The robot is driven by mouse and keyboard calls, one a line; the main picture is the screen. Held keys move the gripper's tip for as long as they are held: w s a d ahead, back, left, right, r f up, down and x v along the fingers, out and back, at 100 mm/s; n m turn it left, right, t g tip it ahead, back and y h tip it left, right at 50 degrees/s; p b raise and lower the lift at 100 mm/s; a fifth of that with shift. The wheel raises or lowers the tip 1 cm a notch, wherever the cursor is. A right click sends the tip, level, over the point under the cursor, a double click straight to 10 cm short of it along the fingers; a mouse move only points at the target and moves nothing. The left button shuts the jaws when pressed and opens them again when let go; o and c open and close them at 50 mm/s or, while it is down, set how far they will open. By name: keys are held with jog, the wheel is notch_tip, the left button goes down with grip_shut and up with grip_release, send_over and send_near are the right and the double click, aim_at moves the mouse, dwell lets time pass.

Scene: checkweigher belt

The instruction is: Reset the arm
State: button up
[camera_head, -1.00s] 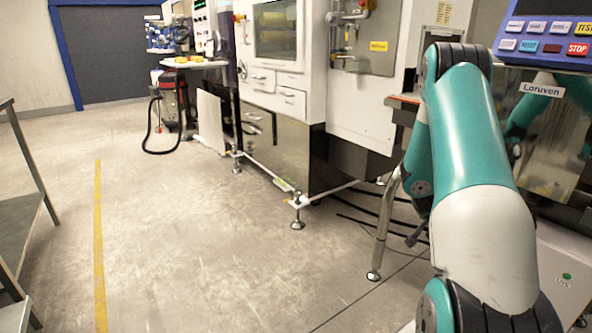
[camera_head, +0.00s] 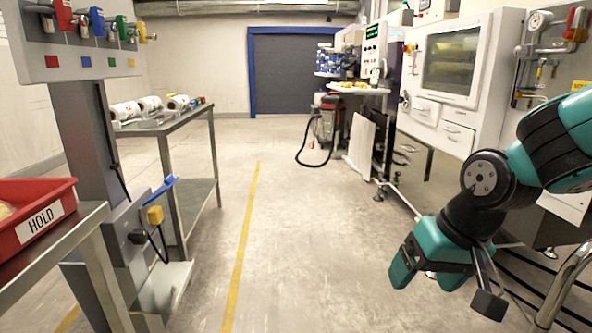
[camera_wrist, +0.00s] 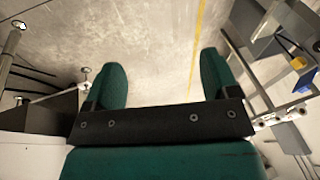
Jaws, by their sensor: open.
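My gripper (camera_head: 445,268) hangs at the lower right of the head view, beside the white machine and above the floor. Its teal fingers are spread. My arm comes in from the right edge of the head view and bends down at the wrist.
The white machine (camera_head: 462,60) stands on the right. On the left are a red HOLD bin (camera_head: 40,222), a grey post with coloured valves (camera_head: 85,65) and a steel table (camera_head: 185,120). Open floor with a yellow line (camera_head: 243,240) runs between.

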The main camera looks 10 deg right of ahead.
jog(key=s+a+r+n+g+y, duration=0.1)
jog(key=s+a+r+n, duration=0.1)
jog(key=s+a+n, duration=0.4)
jog(key=s+a+r+n+g+y, duration=0.1)
jog(key=s+a+r+n+g, duration=0.15)
jog(key=s, duration=0.45)
notch_tip(320, 180, up, 27)
jog(key=m+p, duration=0.1)
jog(key=p, duration=2.6)
jog(key=shift+w+a+f+t, duration=0.15)
jog(key=shift+w+f+t, duration=0.1)
jog(key=shift+t, duration=0.1)
